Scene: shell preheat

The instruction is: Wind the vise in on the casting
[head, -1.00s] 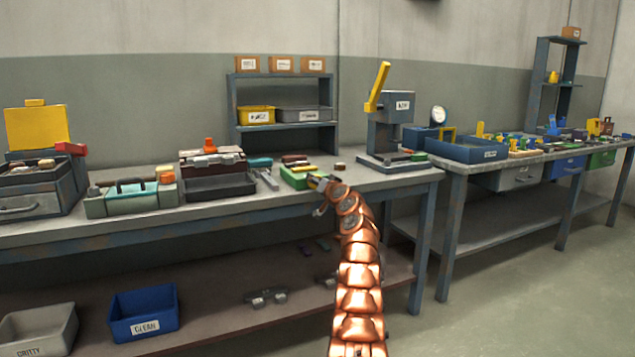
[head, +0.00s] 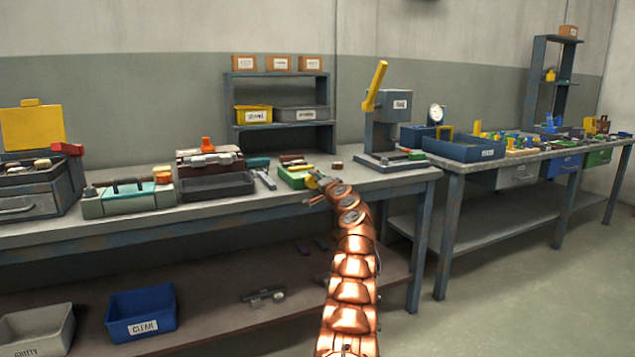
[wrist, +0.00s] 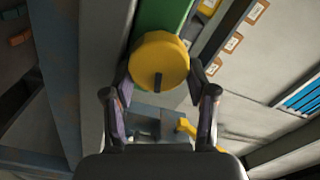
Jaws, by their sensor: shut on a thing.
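The green vise (head: 292,177) lies on the near workbench, left of the grey press. In the wrist view its green body (wrist: 160,17) runs up from a round yellow knob (wrist: 160,60) with a dark slot on its face. My gripper (wrist: 159,80) has one finger on each side of the knob and is shut on it. In the head view my gripper (head: 314,186) is at the vise's right end, and the knob is mostly covered there. I cannot make out the casting or the jaw gap for certain.
A grey press (head: 393,110) with a yellow lever stands just right on the workbench (head: 250,203). A brown toolbox (head: 214,172) and a grey caddy (head: 125,202) are to the left. A shelf rack (head: 281,90) stands behind. Bare bench top lies in front of the vise.

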